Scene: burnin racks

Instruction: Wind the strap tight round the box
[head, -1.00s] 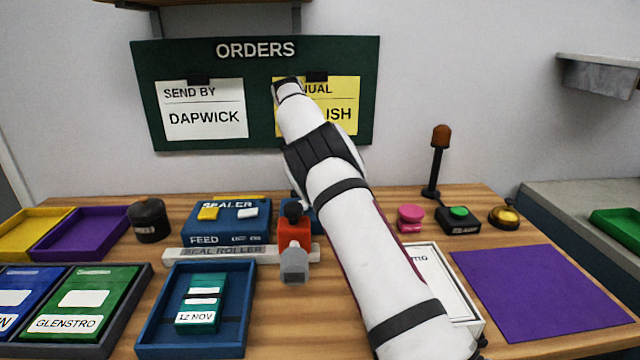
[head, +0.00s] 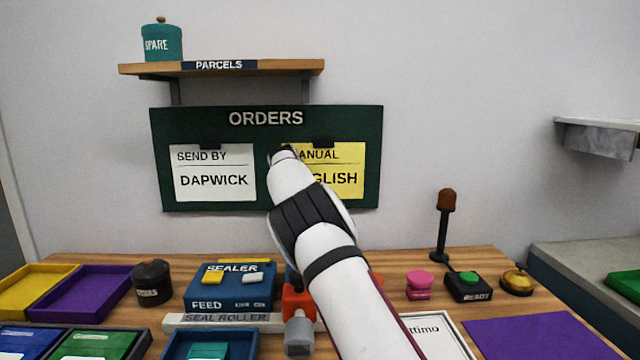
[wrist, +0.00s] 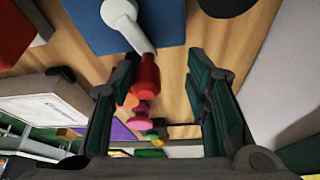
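A white box (head: 437,338) with black lettering lies at the lower right of the head view, partly behind my arm. A pale box (wrist: 38,108), probably the same one, shows at the left of the wrist view. A grey crank (wrist: 130,22) with a red knob (wrist: 147,78) stands on a blue plate (wrist: 88,22) in the wrist view. My gripper (wrist: 164,75) is open, and the knob appears between its fingers, nearer the left one; I cannot tell whether they touch. In the head view my arm hides the gripper and crank. I cannot make out a strap.
A pink object (head: 419,285), a green button (head: 468,278), a bell (head: 518,282) and a lamp post (head: 443,225) stand right. A purple mat (head: 535,335) is bare.

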